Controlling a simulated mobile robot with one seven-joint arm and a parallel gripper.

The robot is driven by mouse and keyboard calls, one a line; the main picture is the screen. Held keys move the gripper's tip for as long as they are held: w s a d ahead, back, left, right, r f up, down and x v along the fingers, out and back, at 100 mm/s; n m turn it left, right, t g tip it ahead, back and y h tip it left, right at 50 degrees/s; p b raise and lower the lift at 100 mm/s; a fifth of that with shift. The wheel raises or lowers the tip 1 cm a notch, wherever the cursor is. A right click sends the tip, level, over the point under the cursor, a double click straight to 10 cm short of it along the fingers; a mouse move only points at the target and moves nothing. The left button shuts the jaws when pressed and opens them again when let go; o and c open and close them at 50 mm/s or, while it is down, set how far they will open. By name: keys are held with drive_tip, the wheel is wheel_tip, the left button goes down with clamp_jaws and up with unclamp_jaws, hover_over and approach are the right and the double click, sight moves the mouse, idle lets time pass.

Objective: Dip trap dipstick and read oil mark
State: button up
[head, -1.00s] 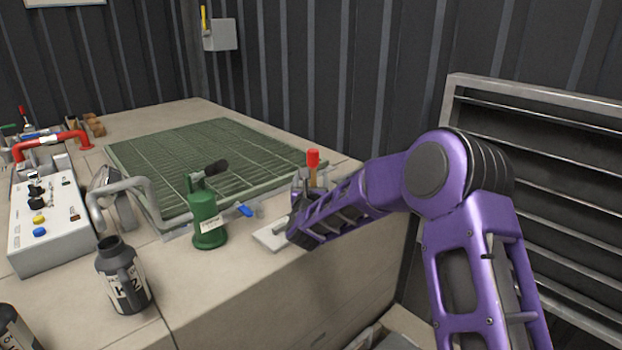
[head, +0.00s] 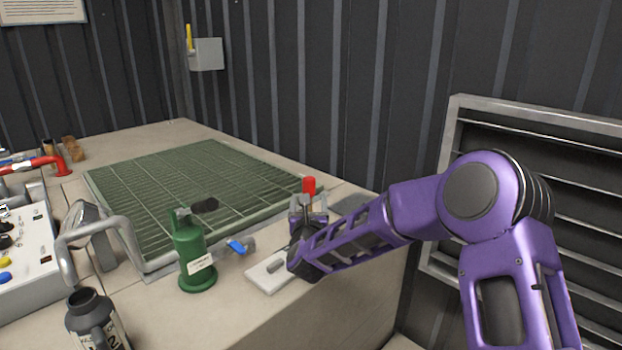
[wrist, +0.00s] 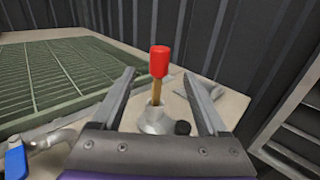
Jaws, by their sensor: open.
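The dipstick (wrist: 158,65) has a red cap and a brown shaft and stands upright in a pale metal fitting (wrist: 156,119). In the head view its red cap (head: 309,185) shows just beyond my gripper (head: 308,205). In the wrist view my gripper (wrist: 163,90) is open, with one finger on each side of the dipstick and neither seen touching it. The lower part of the shaft is inside the fitting, so no oil mark shows. In the head view my gripper hides most of the fitting.
A green canister (head: 193,255) stands left of my gripper, with a blue-handled valve (head: 237,247) between. A white plate (head: 268,272) lies at the bench edge. A green grating (head: 190,190) covers the bench middle. A grey louvred panel (head: 450,190) is at right.

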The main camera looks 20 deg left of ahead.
sight(309, 177)
drive_tip(key=x, duration=1.3)
drive_tip(key=shift+w+a, duration=0.15)
drive_tip(key=shift+w, duration=0.25)
clamp_jaws()
drive_tip(key=shift+r, duration=0.1)
idle(0.8)
